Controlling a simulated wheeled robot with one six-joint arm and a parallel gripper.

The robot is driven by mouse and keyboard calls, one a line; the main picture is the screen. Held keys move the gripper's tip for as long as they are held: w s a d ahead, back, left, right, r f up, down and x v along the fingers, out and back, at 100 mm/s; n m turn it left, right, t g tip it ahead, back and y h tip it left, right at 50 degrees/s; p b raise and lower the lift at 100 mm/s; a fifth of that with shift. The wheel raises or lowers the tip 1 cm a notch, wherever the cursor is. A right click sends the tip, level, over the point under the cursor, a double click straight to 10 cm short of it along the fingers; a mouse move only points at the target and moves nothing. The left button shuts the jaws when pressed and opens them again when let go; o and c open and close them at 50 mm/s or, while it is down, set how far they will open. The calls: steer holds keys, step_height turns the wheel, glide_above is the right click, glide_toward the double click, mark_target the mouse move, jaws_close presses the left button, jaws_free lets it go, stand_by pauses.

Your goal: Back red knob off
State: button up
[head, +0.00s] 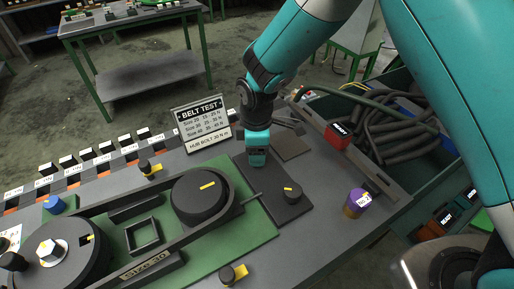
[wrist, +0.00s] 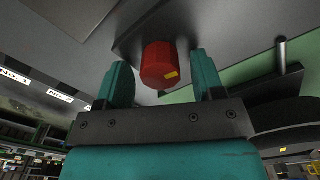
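The red knob (wrist: 159,66) with a yellow mark shows in the wrist view, on a dark plate. It stands between the two teal fingers of my gripper (wrist: 161,72), with a visible gap on each side. The fingers are open and do not appear to touch it. The red knob is hidden there by my gripper.
The belt fixture (head: 140,235) with black pulleys lies left.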

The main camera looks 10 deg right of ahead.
steer(key=shift+r, duration=0.1)
step_height(320, 180, up, 17)
steer(key=b, duration=0.2)
steer(key=shift+b, duration=0.35)
steer(key=shift+r, duration=0.1)
